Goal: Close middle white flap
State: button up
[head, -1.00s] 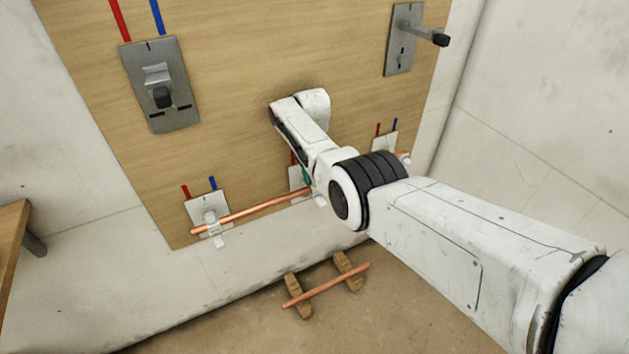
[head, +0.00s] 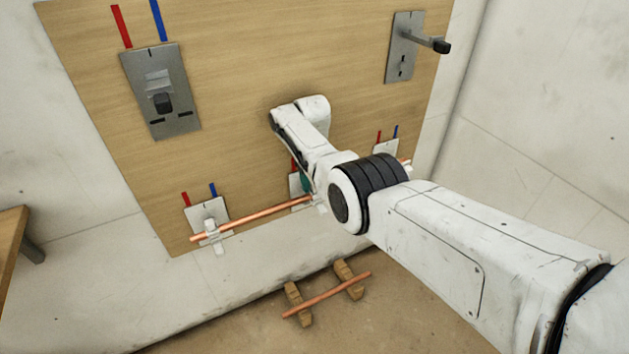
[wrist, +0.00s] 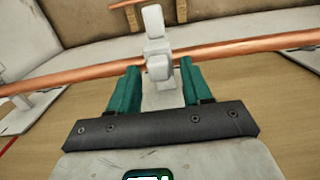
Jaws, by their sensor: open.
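The middle white clip with its flap (wrist: 153,22) shows in the wrist view. The flap stands out beyond the copper pipe (wrist: 80,78), away from my gripper, and looks open. The clip's near white block (wrist: 161,72) is at the pipe, between my fingertips. My gripper (wrist: 160,68) has teal fingers, spread apart on either side of that block; contact cannot be told.
The left clip plate (head: 206,213) and right clip plate (head: 387,148) hold the same pipe line on the wooden board (head: 240,60). Grey lever plates (head: 160,110) (head: 402,45) sit higher. A loose copper pipe (head: 325,296) lies on wooden blocks on the floor.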

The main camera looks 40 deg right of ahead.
notch_tip(320, 180, up, 11)
jog(key=p, duration=0.3)
jog(key=shift+w, duration=0.25)
jog(key=shift+d+f, duration=0.1)
jog(key=shift+f, duration=0.05)
dwell(0.3)
